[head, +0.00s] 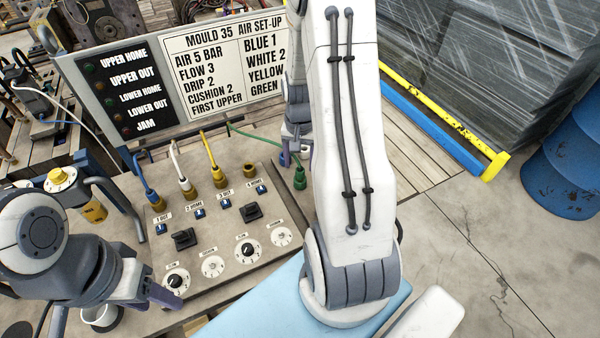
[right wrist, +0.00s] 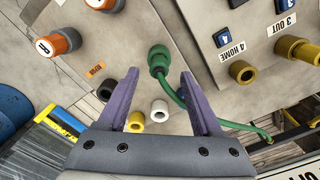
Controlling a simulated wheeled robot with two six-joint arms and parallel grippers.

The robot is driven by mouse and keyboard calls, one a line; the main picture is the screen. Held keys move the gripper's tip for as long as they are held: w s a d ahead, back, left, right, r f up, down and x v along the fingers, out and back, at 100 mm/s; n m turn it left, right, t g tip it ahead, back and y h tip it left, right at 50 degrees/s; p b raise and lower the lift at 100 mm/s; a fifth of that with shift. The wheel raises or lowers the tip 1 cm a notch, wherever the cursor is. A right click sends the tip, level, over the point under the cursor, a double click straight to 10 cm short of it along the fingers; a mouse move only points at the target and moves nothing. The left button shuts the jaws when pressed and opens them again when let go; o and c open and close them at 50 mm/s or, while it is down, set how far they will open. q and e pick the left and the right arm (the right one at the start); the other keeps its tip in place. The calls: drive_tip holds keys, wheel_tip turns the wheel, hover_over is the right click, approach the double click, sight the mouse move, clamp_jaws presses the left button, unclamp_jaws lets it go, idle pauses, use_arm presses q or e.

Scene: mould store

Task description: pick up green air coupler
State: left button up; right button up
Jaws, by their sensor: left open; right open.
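The green air coupler (head: 300,178) sits at the right of the control panel in the head view, with a green hose running from it. In the right wrist view the green coupler (right wrist: 158,58) shows just beyond and between my right gripper's purple fingertips (right wrist: 159,78), apart from them. The right gripper is open and empty. In the head view my right gripper (head: 290,156) is partly hidden by my right arm, close to the coupler. My left gripper (head: 108,308) is open at the lower left, by a white cup (head: 100,318).
The grey panel (head: 215,240) holds blue, white and yellow hoses in brass fittings, with knobs and switches. Behind it stand an indicator board (head: 122,92) and a "Mould 35 air set-up" sign (head: 225,60). Orange, black, white and yellow fittings (right wrist: 134,122) lie around the coupler in the wrist view.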

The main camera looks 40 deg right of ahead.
sight(300, 167)
drive_tip(key=shift+s+f, duration=0.1)
drive_tip(key=shift+f, duration=1.6)
clamp_jaws()
drive_tip(key=shift+r, duration=0.15)
